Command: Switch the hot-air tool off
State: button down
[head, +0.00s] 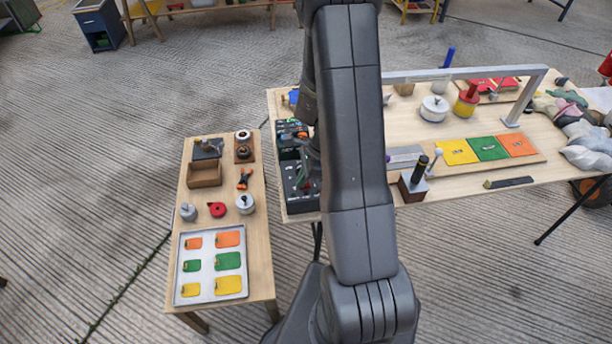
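Two dark boxes stand at the left end of the big wooden table: a rear one (290,136) with green and pale marks on it, and a larger front one (298,196). A black-handled tool (420,168) stands upright in a small block stand (411,187) right of my arm. Which of these is the hot-air tool, and where its switch is, I cannot tell. My gripper (307,172) is over or close by the front dark box, partly hidden by my own arm. Its fingers are too small and covered to read.
A low side table (190,320) on the left holds a tray (205,299) of coloured patches, a brown box (204,175) and small parts. A grey metal frame (460,73) spans the big table. Coloured patches (488,148), a white pot (434,108) and cloth bundles (590,152) lie further right.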

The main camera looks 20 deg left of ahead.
aim_at(309, 183)
jog(key=shift+s+f, duration=0.5)
jog(key=shift+f, duration=0.05)
jog(key=shift+w+d, duration=0.2)
jog(key=shift+d, duration=0.1)
jog(key=shift+w+r, duration=0.1)
jog(key=shift+r, duration=0.3)
notch_tip(309, 183, up, 14)
jog(key=w+d+p, duration=0.1)
jog(key=p, duration=0.1)
jog(key=shift+w, duration=0.2)
jog(key=x, duration=0.4)
jog(key=w+d+x, duration=0.1)
jog(key=x, duration=0.3)
jog(key=d+f+x, duration=0.1)
jog(key=x, duration=0.3)
jog(key=shift+w+d+f, duration=0.1)
jog(key=shift+w+d, duration=0.05)
jog(key=shift+d, duration=0.05)
jog(key=shift+w+d+f+b, duration=0.1)
jog(key=shift+d+f+b, duration=0.15)
jog(key=shift+f+b, duration=0.4)
jog(key=shift+f, duration=0.2)
